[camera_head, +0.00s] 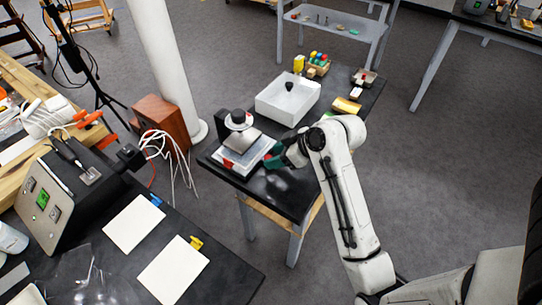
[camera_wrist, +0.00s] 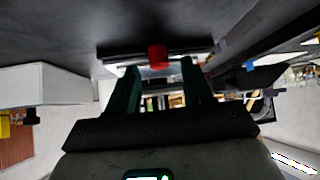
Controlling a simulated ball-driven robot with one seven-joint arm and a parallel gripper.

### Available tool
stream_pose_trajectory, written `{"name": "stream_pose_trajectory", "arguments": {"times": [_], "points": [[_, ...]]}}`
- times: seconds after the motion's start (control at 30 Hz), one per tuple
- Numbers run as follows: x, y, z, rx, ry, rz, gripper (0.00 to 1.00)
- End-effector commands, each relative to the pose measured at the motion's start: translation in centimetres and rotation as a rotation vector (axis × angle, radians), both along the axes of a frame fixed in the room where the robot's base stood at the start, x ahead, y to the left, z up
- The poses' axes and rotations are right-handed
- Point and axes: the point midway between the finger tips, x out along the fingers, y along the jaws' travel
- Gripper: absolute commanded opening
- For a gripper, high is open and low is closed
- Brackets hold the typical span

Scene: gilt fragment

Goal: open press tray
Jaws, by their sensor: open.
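The press (camera_head: 239,142) stands near the left end of the dark table, with a round black-and-white top over a pale plate and a white tray-like base (camera_head: 240,163). Red parts show on the base's front and near my gripper. My gripper (camera_head: 272,160) has teal fingers and is at the right side of the base. In the wrist view, my gripper (camera_wrist: 160,82) is open, and a red handle-like block (camera_wrist: 157,56) on a pale edge lies beyond and between the fingertips. I cannot tell whether the fingers touch it.
A white box (camera_head: 283,105) with a black knob stands behind the press. A holder with coloured tops (camera_head: 318,67) and small yellow items (camera_head: 346,106) lie farther along the table (camera_head: 283,190). Its front part is clear. A white column (camera_head: 170,65) stands to the left.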

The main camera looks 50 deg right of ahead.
Motion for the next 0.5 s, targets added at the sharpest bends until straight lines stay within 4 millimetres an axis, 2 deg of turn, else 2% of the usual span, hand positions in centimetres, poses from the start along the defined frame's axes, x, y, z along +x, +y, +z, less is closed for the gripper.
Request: {"name": "stream_pose_trajectory", "arguments": {"times": [0.2, 0.5], "points": [[1.5, 0.3, -1.5, 0.000, 0.000, 0.000, 0.51], [1.7, 0.3, -1.8, 0.000, 0.000, -0.001, 0.51]]}}
